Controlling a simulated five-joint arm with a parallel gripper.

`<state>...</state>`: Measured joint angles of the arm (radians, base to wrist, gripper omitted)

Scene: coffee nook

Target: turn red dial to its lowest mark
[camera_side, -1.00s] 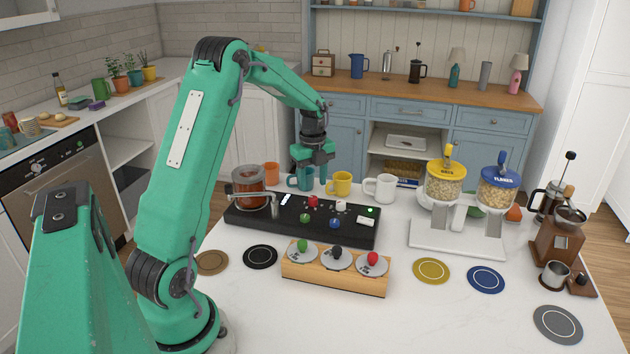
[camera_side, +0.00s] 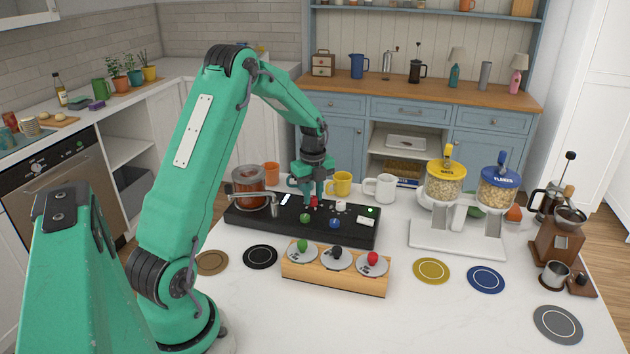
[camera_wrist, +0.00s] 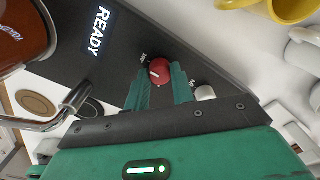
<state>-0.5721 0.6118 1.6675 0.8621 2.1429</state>
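The red dial (camera_wrist: 160,71) is a round knob with a white pointer line on the black machine, with small white marks beside it. In the side view the red dial (camera_side: 314,202) shows just under my gripper (camera_side: 314,193), partly covered by the fingers. In the wrist view my gripper (camera_wrist: 162,80) has its two fingers apart, one at each side of the dial. I see no clear contact, and whether the fingers touch the dial cannot be told.
The black machine (camera_side: 345,237) also bears green, blue and white knobs and a glass pot (camera_side: 248,184). Mugs, including a yellow mug (camera_side: 341,184), stand behind it. A wooden block (camera_side: 330,280) in front has green, black and red knobs. Dispensers (camera_side: 446,187) stand right.

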